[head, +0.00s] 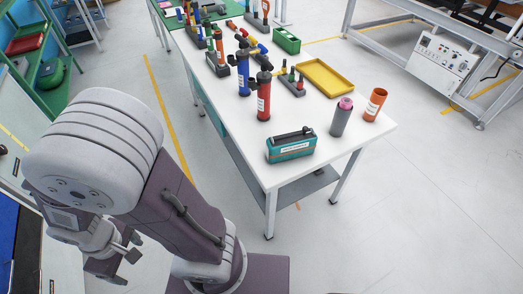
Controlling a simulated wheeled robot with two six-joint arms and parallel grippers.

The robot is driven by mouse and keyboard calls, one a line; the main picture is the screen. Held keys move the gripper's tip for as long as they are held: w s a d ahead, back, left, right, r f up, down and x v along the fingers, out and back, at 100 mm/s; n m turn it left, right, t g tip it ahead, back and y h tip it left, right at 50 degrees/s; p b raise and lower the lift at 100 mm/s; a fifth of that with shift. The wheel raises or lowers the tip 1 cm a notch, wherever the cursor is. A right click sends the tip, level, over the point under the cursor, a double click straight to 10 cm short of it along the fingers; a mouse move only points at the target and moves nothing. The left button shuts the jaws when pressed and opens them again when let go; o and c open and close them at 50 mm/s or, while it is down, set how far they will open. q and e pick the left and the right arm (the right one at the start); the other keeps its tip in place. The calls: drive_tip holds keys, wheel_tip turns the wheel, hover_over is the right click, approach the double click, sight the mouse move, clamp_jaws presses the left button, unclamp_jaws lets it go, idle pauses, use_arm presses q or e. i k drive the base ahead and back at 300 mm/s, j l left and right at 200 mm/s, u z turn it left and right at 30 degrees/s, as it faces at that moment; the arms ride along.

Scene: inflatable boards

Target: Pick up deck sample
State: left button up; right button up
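No object carries a label that I can read as deck sample, so I cannot tell which one it is. A teal case with a dark top handle and a small white label (291,146) sits on the near end of the white table (245,128). My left gripper (127,267) hangs at the lower left, well away from the table and lower than its top. Its fingers look apart with nothing between them. My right gripper is not in view.
A grey cylinder with a pink roll (340,117), an orange cup (375,104), a yellow tray (325,77), red (264,96) and blue (243,72) pumps and a green bin (286,40) stand on the table. Green shelving (45,85) is at left. Floor right of the table is clear.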

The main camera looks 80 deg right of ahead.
sight(289, 146)
drive_tip(key=i+l+z, duration=0.25)
drive_tip(key=z, duration=0.15)
drive_tip(key=i+l+z, duration=0.15)
drive_tip(key=i+z, duration=0.25)
drive_tip(key=i+l+z, duration=0.1)
drive_tip(key=z, duration=0.3)
drive_tip(key=i+j+z, duration=0.1)
drive_tip(key=i+z, duration=0.3)
drive_tip(key=i+j+z, duration=0.1)
drive_tip(key=i+z, duration=0.15)
drive_tip(key=z, duration=0.15)
drive_tip(key=i+z, duration=0.2)
drive_tip(key=z, duration=0.3)
drive_tip(key=i+z, duration=0.2)
drive_tip(key=z, duration=0.3)
drive_tip(key=i+j+z, duration=0.15)
drive_tip(key=z, duration=0.4)
drive_tip(key=i+j+z, duration=0.15)
drive_tip(key=j+z, duration=0.15)
drive_tip(key=z, duration=0.2)
drive_tip(key=i+j+z, duration=0.1)
drive_tip(key=j+z, duration=0.15)
drive_tip(key=z, duration=0.25)
drive_tip(key=j+z, duration=0.3)
drive_tip(key=z, duration=0.2)
drive_tip(key=j+z, duration=0.3)
drive_tip(key=z, duration=0.25)
drive_tip(key=j+z, duration=0.3)
drive_tip(key=z, duration=0.2)
